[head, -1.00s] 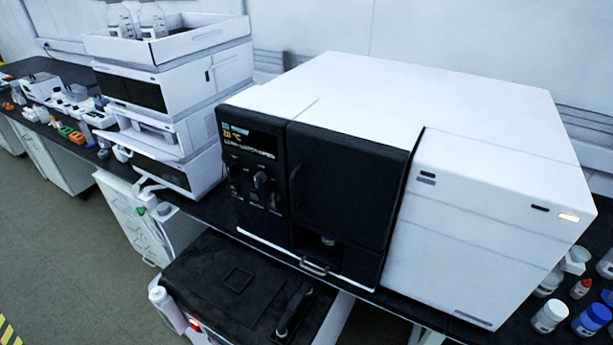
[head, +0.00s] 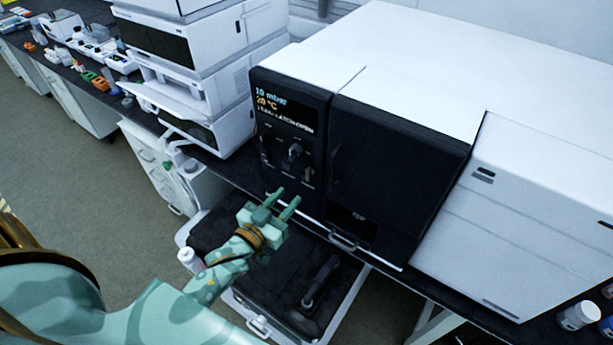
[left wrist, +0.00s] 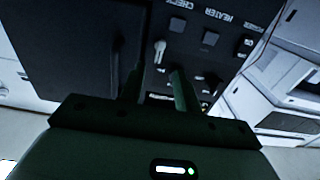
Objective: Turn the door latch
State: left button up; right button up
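The black front of the large white instrument has a dark door (head: 395,165) with a vertical handle (head: 336,165) at its left edge. The door looks closed. Left of it is a control panel (head: 290,125) with a lit display and several small controls, including a knob (head: 294,150). None is clearly readable as the latch in the head view. In the left wrist view a pale lever (left wrist: 160,48) stands out on the panel beyond the fingertips. My left gripper (head: 285,198) is open and empty, just in front of the panel and below the knob. My right gripper is not in view.
A stack of white modules (head: 190,75) stands left of the instrument. Jars (head: 578,315) are at the right.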

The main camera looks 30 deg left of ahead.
aim_at(307, 176)
pick_arm(q)
jog(key=w, duration=0.3)
jog(key=w+d, duration=0.1)
jog(key=w, duration=0.4)
jog(key=shift+w+d+b, duration=0.15)
jog(key=shift+w+b, duration=0.15)
jog(key=shift+w, duration=0.05)
grip_shut()
